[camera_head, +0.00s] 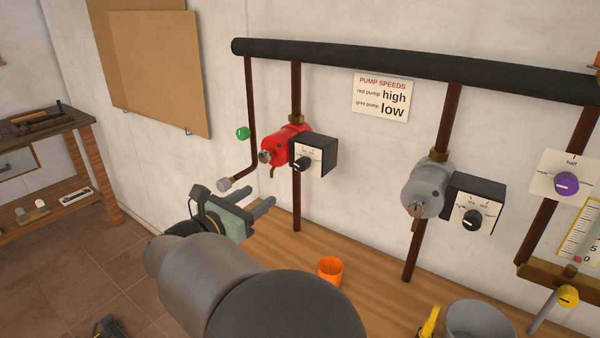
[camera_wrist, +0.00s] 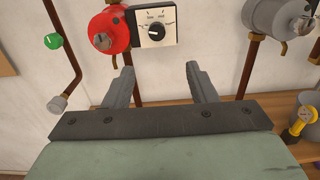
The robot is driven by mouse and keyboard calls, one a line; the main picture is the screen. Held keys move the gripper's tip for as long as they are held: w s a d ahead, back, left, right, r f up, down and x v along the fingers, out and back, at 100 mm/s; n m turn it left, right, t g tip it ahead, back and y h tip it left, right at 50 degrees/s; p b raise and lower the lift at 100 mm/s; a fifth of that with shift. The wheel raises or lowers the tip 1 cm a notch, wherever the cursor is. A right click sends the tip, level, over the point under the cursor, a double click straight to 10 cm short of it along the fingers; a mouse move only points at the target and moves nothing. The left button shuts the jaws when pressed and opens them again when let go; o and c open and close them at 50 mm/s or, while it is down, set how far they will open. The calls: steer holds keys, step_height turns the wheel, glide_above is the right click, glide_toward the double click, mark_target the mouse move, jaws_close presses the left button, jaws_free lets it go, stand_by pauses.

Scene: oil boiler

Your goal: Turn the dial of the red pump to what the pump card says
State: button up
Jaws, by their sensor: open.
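The red pump (camera_head: 284,146) sits on a copper pipe on the wall, with a black box and a white-faced dial (camera_head: 302,165) on its right. In the wrist view the red pump (camera_wrist: 108,32) and its dial (camera_wrist: 157,32) are just above my gripper. The pump card (camera_head: 382,97) on the wall reads "PUMP SPEEDS", red pump high, grey pump low. My gripper (camera_head: 269,197) is open and empty, below the red pump's dial; its two fingers (camera_wrist: 162,78) are apart.
A grey pump (camera_head: 427,188) with its own dial (camera_head: 471,220) is to the right. A purple knob (camera_head: 565,184) is further right. An orange cup (camera_head: 330,270) and a grey pot (camera_head: 478,318) stand on the wooden counter (camera_head: 285,242). A green knob (camera_head: 243,133) is left of the red pump.

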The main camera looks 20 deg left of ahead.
mark_target(299, 166)
steer(key=p+x, duration=0.1)
steer(key=x, duration=0.4)
steer(key=p+x, duration=0.1)
steer(key=x, duration=0.5)
steer(key=p+x, duration=0.1)
steer(key=x, duration=0.5)
steer(key=shift+w+a+r+p, duration=0.1)
steer(key=shift+a+r+p, duration=0.1)
steer(key=shift+a+p, duration=0.15)
steer(key=c, duration=1)
